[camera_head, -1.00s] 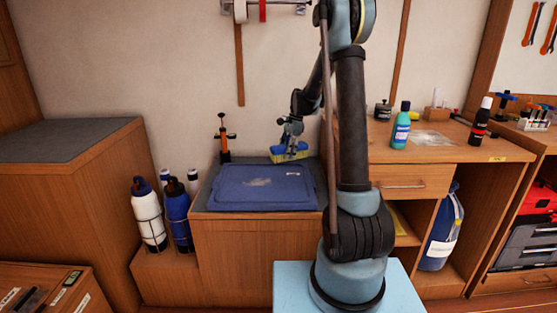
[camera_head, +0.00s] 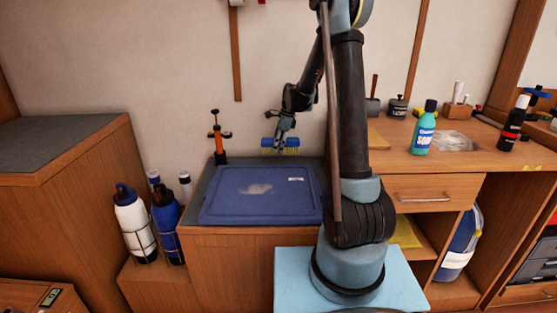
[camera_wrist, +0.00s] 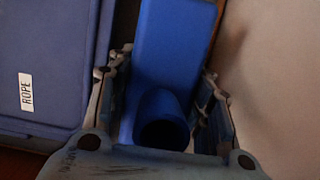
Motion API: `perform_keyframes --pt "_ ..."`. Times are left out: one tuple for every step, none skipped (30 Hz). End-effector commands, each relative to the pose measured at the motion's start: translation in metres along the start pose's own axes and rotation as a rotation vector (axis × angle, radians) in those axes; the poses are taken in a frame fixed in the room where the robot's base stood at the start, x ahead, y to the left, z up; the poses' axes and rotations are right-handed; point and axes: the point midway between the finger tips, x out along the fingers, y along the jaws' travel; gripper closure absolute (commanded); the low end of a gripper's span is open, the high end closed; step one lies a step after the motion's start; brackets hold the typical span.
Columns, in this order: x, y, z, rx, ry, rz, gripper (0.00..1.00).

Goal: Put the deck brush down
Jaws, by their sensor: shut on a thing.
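The deck brush (camera_head: 292,142) has a blue block with yellow bristles showing along its lower side. It is near the back wall, behind the blue lid of the bin, in the head view. My gripper (camera_head: 280,146) is shut on it, and the brush looks roughly level. In the wrist view, the brush's blue block and round socket (camera_wrist: 172,50) sit between my two fingers (camera_wrist: 165,110). The bristles are hidden there. I cannot tell whether the brush touches the counter behind the lid.
The blue bin lid (camera_head: 225,205), labelled ROPE in the wrist view (camera_wrist: 60,60), covers most of the low counter. An orange-and-black pump (camera_head: 217,145) stands at its back left. Bottles (camera_head: 168,220) stand lower left. A teal bottle (camera_head: 423,135) stands on the right-hand bench.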

Motion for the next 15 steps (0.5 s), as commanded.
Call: perform_keyframes --pt "0.007 -0.001 -0.002 0.0 0.0 0.0 0.91" --pt "0.01 0.0 -0.003 0.0 0.0 0.0 0.91" --pt "0.013 0.0 -0.004 0.0 0.0 0.0 0.91" --pt "0.015 0.0 -0.004 0.0 0.0 0.0 0.91" --pt "0.016 0.0 -0.004 -0.001 0.0 0.0 0.91" --pt "0.018 0.0 -0.004 -0.002 0.0 0.0 0.91" --pt "0.019 0.0 -0.005 -0.002 0.0 0.0 0.91" --pt "0.021 0.0 -0.005 -0.002 0.0 0.0 0.91" --pt "0.024 0.0 -0.006 -0.002 0.0 0.001 0.91" --pt "0.028 0.0 -0.007 -0.002 0.0 0.001 0.91" --pt "0.031 0.0 -0.008 -0.002 0.0 0.001 0.91" --pt "0.036 0.0 -0.009 -0.002 0.0 0.001 0.91" --pt "0.04 0.0 -0.011 -0.002 0.0 0.001 0.91" --pt "0.044 0.0 -0.012 -0.002 0.0 0.001 0.91" --pt "0.049 -0.001 -0.013 -0.002 0.0 0.001 0.91"
